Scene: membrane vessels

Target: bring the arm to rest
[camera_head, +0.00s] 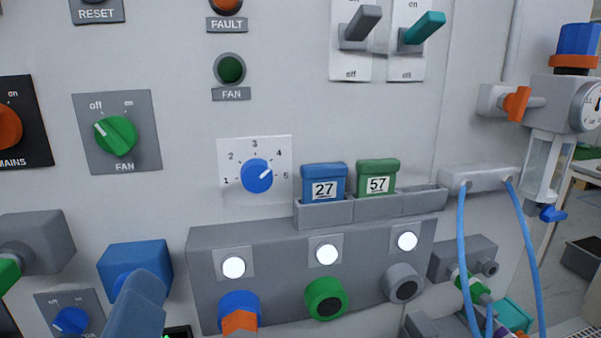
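My gripper is not in view, and I cannot make out any part of my arm for certain. The task names no other object. In the head view I face a light grey control panel (185,55) at close range. Whether my gripper is open or shut, and where it is relative to the panel, does not show.
A grey block (205,270) with three ports juts from the panel; an orange piece (240,321) sits at its left port. A blue housing (120,258) stands out at lower left. Two blue hoses (463,260) hang at right. The upper-left panel has knobs and lamps.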

